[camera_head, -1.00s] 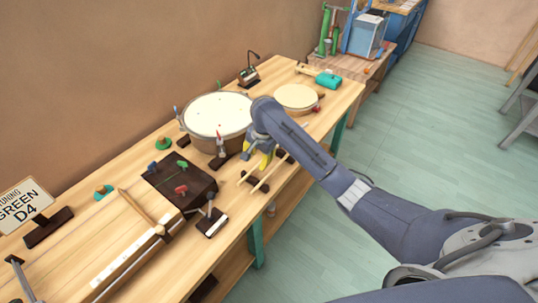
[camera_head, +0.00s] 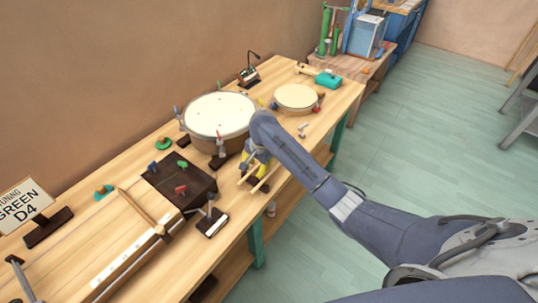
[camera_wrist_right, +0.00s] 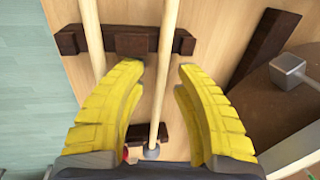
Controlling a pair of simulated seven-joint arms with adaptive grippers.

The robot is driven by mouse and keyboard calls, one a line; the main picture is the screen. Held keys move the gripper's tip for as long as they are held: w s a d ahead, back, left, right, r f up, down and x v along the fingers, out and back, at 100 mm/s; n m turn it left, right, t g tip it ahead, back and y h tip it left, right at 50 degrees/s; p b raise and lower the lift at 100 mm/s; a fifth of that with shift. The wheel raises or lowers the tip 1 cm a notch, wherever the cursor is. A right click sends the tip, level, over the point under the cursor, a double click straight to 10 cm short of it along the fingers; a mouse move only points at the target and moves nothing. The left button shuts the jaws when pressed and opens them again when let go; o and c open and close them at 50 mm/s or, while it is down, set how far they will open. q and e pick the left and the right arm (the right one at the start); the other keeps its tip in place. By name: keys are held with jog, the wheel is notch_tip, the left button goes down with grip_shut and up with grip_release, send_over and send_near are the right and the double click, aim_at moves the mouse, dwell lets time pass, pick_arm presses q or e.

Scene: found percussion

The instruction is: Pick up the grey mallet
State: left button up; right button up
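The grey mallet (camera_wrist_right: 162,75) is a pale wooden stick with a small round grey head, lying across dark wooden rests. In the head view its handle (camera_head: 246,176) shows as the stick nearer the big drum, partly covered by my arm. My right gripper (camera_wrist_right: 155,75) has yellow ribbed fingers and is open, one finger on each side of the grey mallet's stick, with a gap on both sides. It also shows in the head view (camera_head: 256,165), largely hidden by my wrist. My left gripper is not in view.
A second stick (camera_wrist_right: 92,40) lies beside the mallet, partly behind a finger; a bit of red shows near its end. A large drum (camera_head: 218,114) stands close behind the gripper. A dark box (camera_head: 180,183) is to the left. The bench edge and floor are to the right.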

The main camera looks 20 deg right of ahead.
grip_shut()
